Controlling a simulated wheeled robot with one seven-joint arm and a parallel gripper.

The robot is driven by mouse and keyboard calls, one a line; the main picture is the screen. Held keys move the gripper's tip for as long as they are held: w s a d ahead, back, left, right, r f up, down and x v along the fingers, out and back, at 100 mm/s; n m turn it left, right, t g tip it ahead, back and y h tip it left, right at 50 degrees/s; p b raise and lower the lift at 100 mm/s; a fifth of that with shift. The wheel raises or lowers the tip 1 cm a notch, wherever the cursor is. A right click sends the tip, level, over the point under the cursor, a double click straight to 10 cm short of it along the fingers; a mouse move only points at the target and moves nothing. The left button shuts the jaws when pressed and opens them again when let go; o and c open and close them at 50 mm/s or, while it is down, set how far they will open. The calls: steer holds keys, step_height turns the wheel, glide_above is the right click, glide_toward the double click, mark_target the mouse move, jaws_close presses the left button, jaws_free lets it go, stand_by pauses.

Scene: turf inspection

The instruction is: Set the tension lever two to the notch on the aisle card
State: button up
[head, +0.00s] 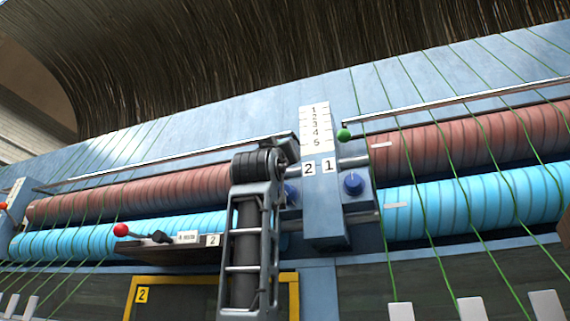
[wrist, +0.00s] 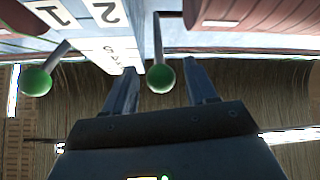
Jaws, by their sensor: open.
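Tension lever two shows in the wrist view as a rod with a green ball knob (wrist: 161,77), on the side of the plate marked 2 (wrist: 108,12). My gripper (wrist: 163,84) is open, its fingers on either side of that knob with gaps; I cannot tell whether the knob is at fingertip depth. In the head view my arm hides this knob and my fingers. The notch scale (head: 315,126), numbered 1 to 5, stands above the 2 and 1 plates. A small white card (head: 188,237) has lettering too small to read; I cannot tell whether it is the aisle card.
Another green knob (head: 344,134), beside plate 1 (head: 329,166), is close to my gripper and also shows in the wrist view (wrist: 36,80). Red and blue rollers and green cords run along both sides.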

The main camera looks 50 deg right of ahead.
steer(key=v, duration=0.3)
steer(key=shift+s+a+f, duration=0.1)
stand_by(0.6)
